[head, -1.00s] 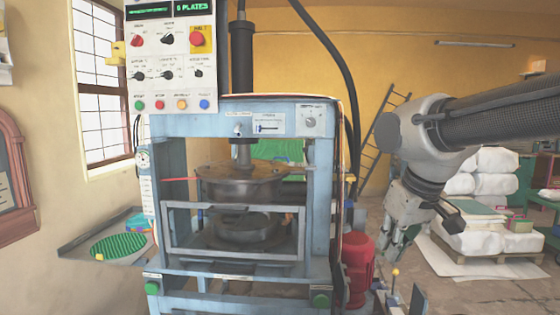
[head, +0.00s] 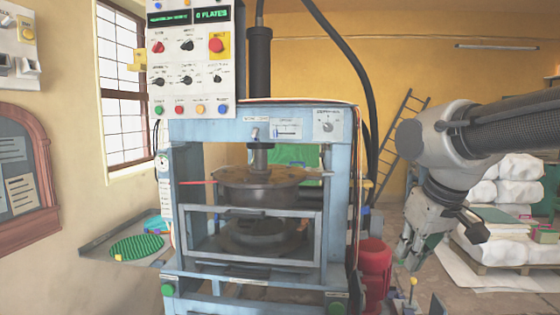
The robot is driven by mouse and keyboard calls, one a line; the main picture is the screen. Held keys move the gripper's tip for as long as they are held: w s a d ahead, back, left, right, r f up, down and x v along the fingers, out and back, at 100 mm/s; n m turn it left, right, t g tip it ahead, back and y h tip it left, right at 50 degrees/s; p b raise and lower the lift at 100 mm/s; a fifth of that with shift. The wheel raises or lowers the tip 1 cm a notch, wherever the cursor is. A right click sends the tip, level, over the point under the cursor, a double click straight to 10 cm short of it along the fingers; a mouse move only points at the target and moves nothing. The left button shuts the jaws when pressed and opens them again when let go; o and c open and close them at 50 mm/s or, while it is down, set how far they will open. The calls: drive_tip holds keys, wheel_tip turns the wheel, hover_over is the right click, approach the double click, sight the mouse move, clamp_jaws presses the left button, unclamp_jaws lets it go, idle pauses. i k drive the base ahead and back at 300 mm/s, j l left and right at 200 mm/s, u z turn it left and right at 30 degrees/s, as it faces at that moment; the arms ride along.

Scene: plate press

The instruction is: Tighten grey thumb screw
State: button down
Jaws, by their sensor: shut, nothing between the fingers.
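The blue-grey plate press (head: 350,190) fills the middle of the head view. A small grey metal screw (head: 255,134), possibly the thumb screw, sits on its upper beam, left of a small scale plate (head: 287,129). It is too small to tell how tight it is. A round grey knob (head: 327,127) is on the same beam under a depth label. My gripper (head: 408,260) is shut and empty. It hangs fingers down to the right of the press, lower than the beam and apart from it.
A control panel (head: 187,60) with knobs and buttons is above the press at left. A red cylinder (head: 375,268) stands by the press's right side, near my gripper. A side tray (head: 95,250) holds a green ribbed disc (head: 136,246). White sacks (head: 515,185) are behind at right.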

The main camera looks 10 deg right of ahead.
sight(327, 173)
drive_tip(key=l+u, duration=0.25)
drive_tip(key=l, duration=0.55)
drive_tip(key=k+l+u, duration=0.2)
drive_tip(key=l, duration=0.55)
drive_tip(key=i+l, duration=0.05)
